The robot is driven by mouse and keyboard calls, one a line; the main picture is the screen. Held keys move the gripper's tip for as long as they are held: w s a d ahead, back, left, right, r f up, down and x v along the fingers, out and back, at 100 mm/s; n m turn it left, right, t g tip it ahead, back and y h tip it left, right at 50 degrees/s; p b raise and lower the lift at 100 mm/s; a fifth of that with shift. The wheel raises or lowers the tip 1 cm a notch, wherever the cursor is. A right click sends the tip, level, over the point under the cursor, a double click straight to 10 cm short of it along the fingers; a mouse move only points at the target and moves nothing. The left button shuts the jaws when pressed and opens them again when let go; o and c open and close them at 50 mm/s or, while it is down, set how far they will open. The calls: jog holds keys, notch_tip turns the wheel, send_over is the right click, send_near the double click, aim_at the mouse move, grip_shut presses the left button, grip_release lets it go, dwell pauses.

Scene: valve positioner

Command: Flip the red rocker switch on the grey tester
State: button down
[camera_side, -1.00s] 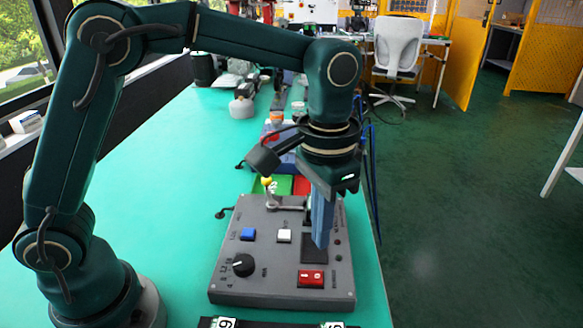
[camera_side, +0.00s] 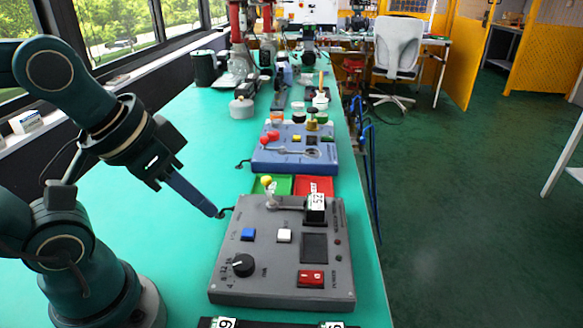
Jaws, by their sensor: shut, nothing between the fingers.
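The grey tester (camera_side: 275,275) lies on the green table near the front. Its red rocker switch (camera_side: 311,279) is at the front right of its top face, below a dark square panel (camera_side: 314,247). The switch is too small to tell clearly which side is pressed. My gripper (camera_side: 218,213) is shut and empty. Its blue fingers point down and right, left of the tester's back left corner, well away from the switch. Nothing covers the switch.
Green (camera_side: 275,184) and red (camera_side: 318,186) trays and a blue tester (camera_side: 295,160) stand behind.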

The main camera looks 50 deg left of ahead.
jog(key=shift+f, duration=0.45)
jog(key=w+d+r+m+g, duration=0.3)
jog(key=w+r+m, duration=0.2)
jog(key=r+m, duration=0.15)
jog(key=w+d+f+m+g, duration=0.2)
jog(key=w+d+f, duration=0.1)
jog(key=w+d, duration=0.2)
jog(key=shift+d+m+g, duration=0.3)
jog(key=shift+d+m, duration=0.05)
jog(key=shift+d, duration=0.4)
